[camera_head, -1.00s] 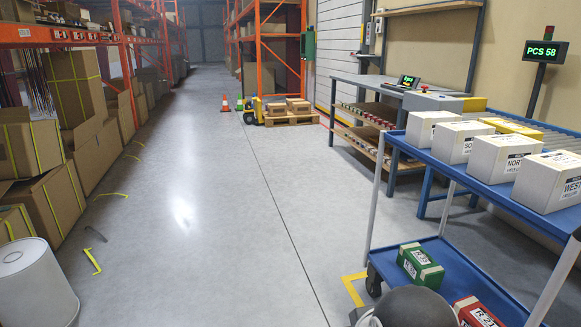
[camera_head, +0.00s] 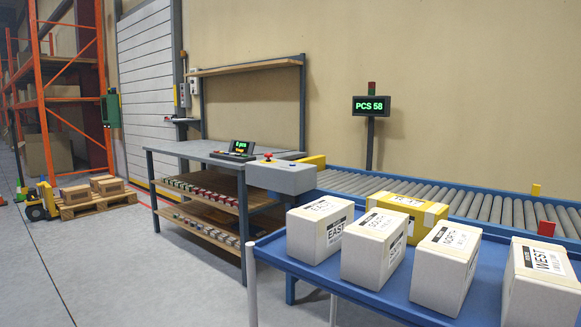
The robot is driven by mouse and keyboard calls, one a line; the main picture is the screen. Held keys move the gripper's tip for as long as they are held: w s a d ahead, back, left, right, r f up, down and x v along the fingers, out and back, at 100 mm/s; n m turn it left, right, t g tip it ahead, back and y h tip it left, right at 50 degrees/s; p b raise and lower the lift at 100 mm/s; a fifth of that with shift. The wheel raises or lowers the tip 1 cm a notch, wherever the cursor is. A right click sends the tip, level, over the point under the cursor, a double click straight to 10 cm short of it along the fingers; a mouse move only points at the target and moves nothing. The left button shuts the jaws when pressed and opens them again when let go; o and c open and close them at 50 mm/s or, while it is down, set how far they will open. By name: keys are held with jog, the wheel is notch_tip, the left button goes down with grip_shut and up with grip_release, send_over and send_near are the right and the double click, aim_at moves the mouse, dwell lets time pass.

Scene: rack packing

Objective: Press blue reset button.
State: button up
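A grey control box (camera_head: 282,178) stands at the right end of the workbench, by the near end of the roller conveyor. My gripper is not in view.
The workbench (camera_head: 195,150) stands left of the control box. Open floor (camera_head: 120,265) lies at the left.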

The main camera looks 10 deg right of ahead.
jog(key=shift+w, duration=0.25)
